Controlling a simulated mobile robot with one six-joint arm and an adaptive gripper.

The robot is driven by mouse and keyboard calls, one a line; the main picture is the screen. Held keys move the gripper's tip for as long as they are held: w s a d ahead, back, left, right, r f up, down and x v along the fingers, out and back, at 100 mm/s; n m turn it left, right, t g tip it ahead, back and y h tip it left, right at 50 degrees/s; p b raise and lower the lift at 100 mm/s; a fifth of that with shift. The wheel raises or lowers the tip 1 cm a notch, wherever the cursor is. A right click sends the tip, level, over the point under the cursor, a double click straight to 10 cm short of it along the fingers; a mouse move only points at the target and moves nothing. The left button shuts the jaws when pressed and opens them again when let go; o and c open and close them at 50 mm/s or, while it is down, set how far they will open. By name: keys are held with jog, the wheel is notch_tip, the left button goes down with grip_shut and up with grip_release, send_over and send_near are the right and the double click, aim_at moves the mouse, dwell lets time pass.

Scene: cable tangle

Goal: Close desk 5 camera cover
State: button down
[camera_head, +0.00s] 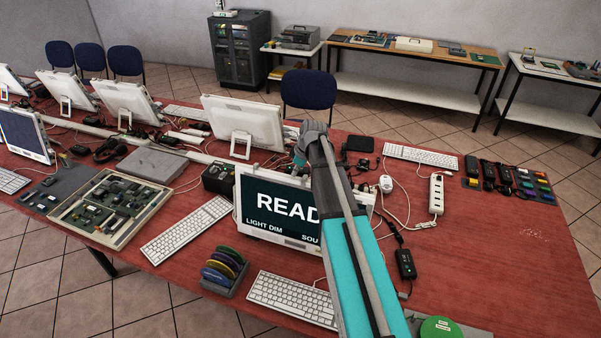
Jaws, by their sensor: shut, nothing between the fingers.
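A white-framed monitor (277,205) with a dark screen stands at the front middle of the red table. Its screen reads "READ", "LIGHT DIM" and "SOU"; my arm hides the rest. My teal and grey arm reaches past its right side and bends at the wrist. My gripper (298,164) is small and partly hidden near the monitor's top edge; it is shut with nothing in it. I cannot tell whether it touches the monitor. I cannot make out a camera cover, its state, or any label for desk 5.
A white keyboard (293,298) and a rack of coloured discs (222,270) lie in front. A power strip (436,194), a black adapter (405,263) and loose cables lie to the right. Another monitor (243,122) stands behind. The table's right front is mostly clear.

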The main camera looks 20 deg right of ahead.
aim_at(300, 179)
jog(key=shift+w+a, duration=0.55)
jog(key=shift+a, duration=0.1)
jog(key=p+v, duration=0.2)
jog(key=v, duration=0.1)
jog(key=shift+s+p, duration=0.1)
jog(key=shift+p, duration=0.2)
jog(key=shift+d+r+p, duration=0.15)
jog(key=shift+r+p, duration=0.45)
jog(key=shift+p, duration=0.15)
jog(key=p+v, duration=0.5)
jog(key=v, duration=0.1)
jog(key=shift+s+f, duration=0.1)
jog(key=shift+s, duration=0.05)
jog(key=s+a+f+m+g+h+b, duration=0.1)
jog(key=s+a+f+m+b, duration=0.4)
jog(key=s, duration=0.6)
jog(key=s+a+f+m+g+h+b, duration=0.1)
jog(key=s+a+f+m+h+b, duration=0.1)
jog(key=s+a+f+m+b, duration=0.3)
jog(key=s+a+f+b, duration=0.2)
jog(key=s+f+b, duration=0.2)
jog(key=s+f, duration=0.2)
jog(key=shift+s+a+b, duration=0.2)
jog(key=shift+s+b, duration=0.2)
